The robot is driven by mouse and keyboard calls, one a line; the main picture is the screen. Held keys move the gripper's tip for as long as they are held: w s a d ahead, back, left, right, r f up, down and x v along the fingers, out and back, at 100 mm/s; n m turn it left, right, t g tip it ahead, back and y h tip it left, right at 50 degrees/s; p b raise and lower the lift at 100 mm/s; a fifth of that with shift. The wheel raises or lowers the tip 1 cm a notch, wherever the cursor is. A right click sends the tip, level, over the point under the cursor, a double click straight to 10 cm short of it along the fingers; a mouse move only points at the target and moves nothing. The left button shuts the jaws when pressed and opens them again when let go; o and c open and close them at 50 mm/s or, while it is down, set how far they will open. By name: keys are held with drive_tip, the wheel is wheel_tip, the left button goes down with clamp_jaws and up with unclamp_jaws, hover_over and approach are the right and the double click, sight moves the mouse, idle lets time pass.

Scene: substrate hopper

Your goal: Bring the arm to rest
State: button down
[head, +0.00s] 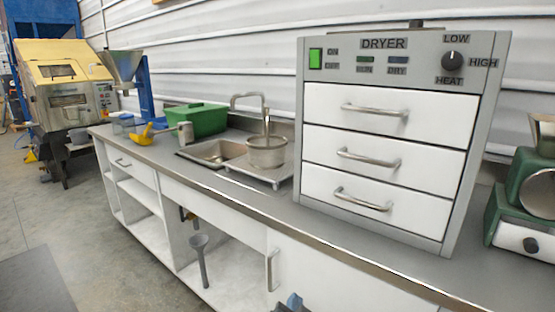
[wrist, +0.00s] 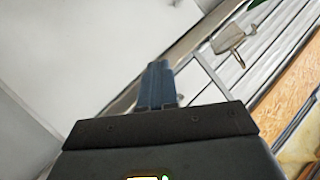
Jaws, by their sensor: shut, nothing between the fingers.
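My gripper (wrist: 157,72) shows in the wrist view with its two blue fingers together and nothing between them. In the head view only a small blue-grey part of my gripper (head: 293,301) shows at the bottom edge, in front of the lower cabinet. It appears apart from the counter and holds nothing that I can see. The rest of my arm is out of the head view.
A grey counter (head: 262,207) runs across the view. It bears a dryer (head: 400,140) with three shut drawers, a pot (head: 267,152) beside a sink (head: 215,152), and a green bin (head: 197,120). Green equipment (head: 535,195) stands at right. Open floor (head: 100,215) lies left.

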drive_tip(key=s+d+f+n+y+p, duration=0.1)
drive_tip(key=s+d+f+n, duration=0.1)
drive_tip(key=s+d, duration=0.35)
drive_tip(key=s+d+f+n+g+y, duration=0.1)
drive_tip(key=s+d+f, duration=0.15)
drive_tip(key=s, duration=0.65)
drive_tip(key=s+d+f+n+y+p, duration=0.1)
drive_tip(key=s+d+f+n, duration=0.15)
drive_tip(key=s, duration=0.45)
drive_tip(key=s+d+r, duration=0.2)
drive_tip(key=s+r, duration=0.3)
drive_tip(key=s, duration=0.2)
drive_tip(key=s+d+r+n+t+h+p, duration=0.1)
drive_tip(key=s+d+r, duration=0.2)
drive_tip(key=s+r, duration=0.2)
drive_tip(key=s+d+r+n, duration=0.1)
drive_tip(key=s+r, duration=0.4)
drive_tip(key=s, duration=0.5)
drive_tip(key=shift+d, duration=0.9)
drive_tip(key=shift+r+n, duration=0.1)
drive_tip(key=shift+n, duration=0.15)
